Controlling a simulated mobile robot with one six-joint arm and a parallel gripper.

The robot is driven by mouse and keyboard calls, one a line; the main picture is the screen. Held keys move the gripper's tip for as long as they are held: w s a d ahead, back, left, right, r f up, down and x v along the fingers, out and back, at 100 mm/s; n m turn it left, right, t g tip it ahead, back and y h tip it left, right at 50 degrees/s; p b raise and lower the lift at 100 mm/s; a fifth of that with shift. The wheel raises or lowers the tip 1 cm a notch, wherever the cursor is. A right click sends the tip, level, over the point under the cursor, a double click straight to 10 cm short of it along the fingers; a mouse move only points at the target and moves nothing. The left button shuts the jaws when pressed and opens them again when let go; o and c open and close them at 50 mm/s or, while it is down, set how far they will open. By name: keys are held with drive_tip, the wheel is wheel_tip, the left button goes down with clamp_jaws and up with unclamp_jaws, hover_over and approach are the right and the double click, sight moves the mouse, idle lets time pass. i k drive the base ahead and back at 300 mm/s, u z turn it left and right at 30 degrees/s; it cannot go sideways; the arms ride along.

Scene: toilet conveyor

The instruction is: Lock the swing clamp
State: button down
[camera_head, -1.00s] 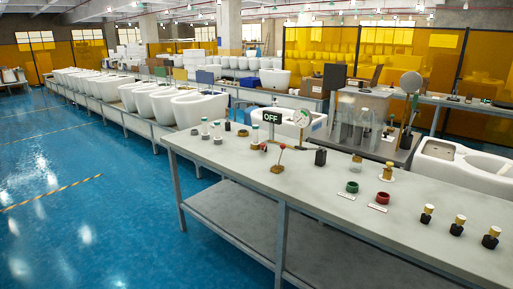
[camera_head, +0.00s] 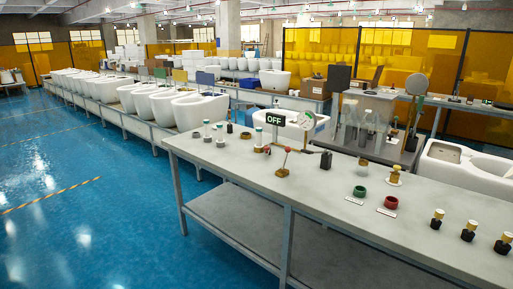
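On the grey workbench (camera_head: 235,165) stands a small brass-coloured base with a thin lever ending in a red ball (camera_head: 283,170); the lever leans up to the right. It may be the swing clamp, but it is too small to tell, and I cannot read whether it is locked. Just behind it is a black sign reading OFF (camera_head: 275,119) in pale letters. Right of the sign a pale round disc (camera_head: 307,120) stands on a thin post. My gripper and arm are not in view.
The bench also holds a black block (camera_head: 326,160), a green ring (camera_head: 360,191), a red ring (camera_head: 391,202), and several black-and-brass pieces (camera_head: 468,231). White toilets (camera_head: 199,109) line a conveyor behind. Blue floor (camera_head: 90,190) is clear at left.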

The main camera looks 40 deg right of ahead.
sight(267, 149)
drive_tip(key=z, duration=0.2)
drive_tip(key=i, duration=1.55)
drive_tip(key=u, duration=0.25)
